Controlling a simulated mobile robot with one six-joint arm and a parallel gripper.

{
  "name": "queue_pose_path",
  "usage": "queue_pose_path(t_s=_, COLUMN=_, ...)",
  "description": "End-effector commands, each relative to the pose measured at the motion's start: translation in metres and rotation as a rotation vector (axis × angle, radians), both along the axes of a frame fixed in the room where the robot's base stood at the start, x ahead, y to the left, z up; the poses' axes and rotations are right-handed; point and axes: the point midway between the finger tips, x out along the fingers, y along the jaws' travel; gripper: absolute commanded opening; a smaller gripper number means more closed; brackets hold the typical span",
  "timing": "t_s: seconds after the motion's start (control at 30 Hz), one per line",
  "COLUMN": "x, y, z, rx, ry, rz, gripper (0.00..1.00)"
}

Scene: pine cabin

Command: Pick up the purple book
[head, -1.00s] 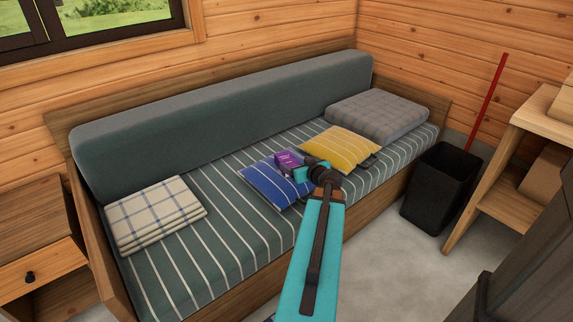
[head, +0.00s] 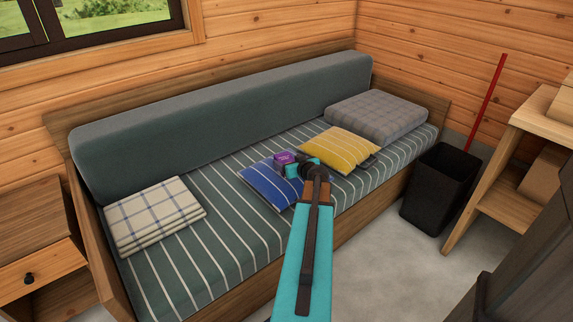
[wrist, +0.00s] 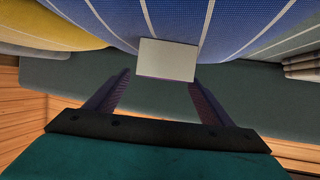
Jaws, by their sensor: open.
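The purple book (head: 284,157) shows in the head view as a small block at the blue striped pillow (head: 270,186) on the daybed. In the wrist view the book (wrist: 168,60) shows a pale, flat face with a thin purple edge, in front of the blue pillow (wrist: 225,22). My gripper (wrist: 158,82) is open, with its two fingers apart and pointing at the book, one toward each side of it. The fingers look empty. In the head view my gripper (head: 298,169) is right beside the book, and my arm hides part of the pillow's right side.
A yellow striped pillow (head: 340,150) lies close to the right of my gripper. A folded checked blanket (head: 155,215) lies at the left end and a grey cushion (head: 375,117) at the right end. The backrest (head: 220,115) stands behind. A black bin (head: 438,190) stands right of the daybed.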

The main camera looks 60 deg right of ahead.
Motion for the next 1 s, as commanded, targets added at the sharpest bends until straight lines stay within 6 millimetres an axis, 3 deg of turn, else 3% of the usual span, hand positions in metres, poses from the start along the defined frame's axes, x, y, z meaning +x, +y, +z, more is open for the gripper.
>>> queue_pose_path(t_s=0.17, x=0.009, y=-0.006, z=-0.004, rx=0.000, ry=0.000, rz=0.001, gripper=0.75)
queue_pose_path(t_s=0.67, x=0.012, y=-0.007, z=-0.006, rx=0.000, ry=0.000, rz=0.001, gripper=0.75)
queue_pose_path(t_s=1.0, x=0.034, y=-0.021, z=-0.019, rx=0.001, ry=-0.001, rz=0.001, gripper=0.75)
